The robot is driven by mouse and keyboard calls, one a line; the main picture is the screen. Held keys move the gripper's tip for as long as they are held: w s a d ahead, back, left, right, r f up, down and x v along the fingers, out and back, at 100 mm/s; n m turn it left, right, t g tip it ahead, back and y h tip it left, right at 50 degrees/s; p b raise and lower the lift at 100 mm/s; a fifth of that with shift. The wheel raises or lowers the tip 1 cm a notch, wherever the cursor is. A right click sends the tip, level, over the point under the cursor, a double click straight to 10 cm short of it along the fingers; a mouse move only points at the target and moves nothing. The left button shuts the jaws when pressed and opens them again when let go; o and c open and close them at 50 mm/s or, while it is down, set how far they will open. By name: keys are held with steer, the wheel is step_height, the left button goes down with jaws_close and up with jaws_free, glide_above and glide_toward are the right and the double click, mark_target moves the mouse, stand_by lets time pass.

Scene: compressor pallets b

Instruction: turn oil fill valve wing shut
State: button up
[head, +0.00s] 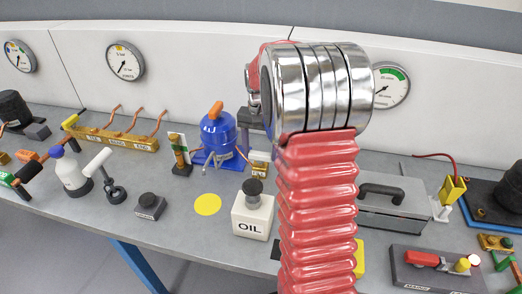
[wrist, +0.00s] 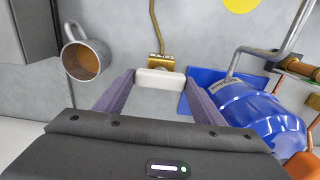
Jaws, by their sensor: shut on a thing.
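The oil fill valve shows in the wrist view as a small brass block (wrist: 161,61) with a pale, off-white wing (wrist: 160,79) across its front. My gripper (wrist: 159,75) has its two purple-grey fingers against the two ends of the wing, shut on it. A brown hose (wrist: 155,25) runs from the brass block. In the head view the brass valve (head: 262,168) shows small beside the blue compressor (head: 218,135), partly behind my red arm. My fingers are mostly hidden there. The blue compressor tank (wrist: 255,112) stands to the right of my fingers in the wrist view.
A metal mug (wrist: 86,58) stands left of my fingers in the wrist view. In the head view an OIL container (head: 252,218) and a yellow disc (head: 207,204) lie near the compressor. A grey toolbox (head: 392,205) stands right of my arm. Gauges (head: 125,60) hang behind.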

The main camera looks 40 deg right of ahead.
mark_target(260, 153)
steer(key=shift+r, duration=0.1)
steer(key=o, duration=1.1)
steer(key=shift+c, duration=0.2)
step_height(260, 153, up, 14)
steer(key=shift+f, duration=0.2)
stand_by(0.4)
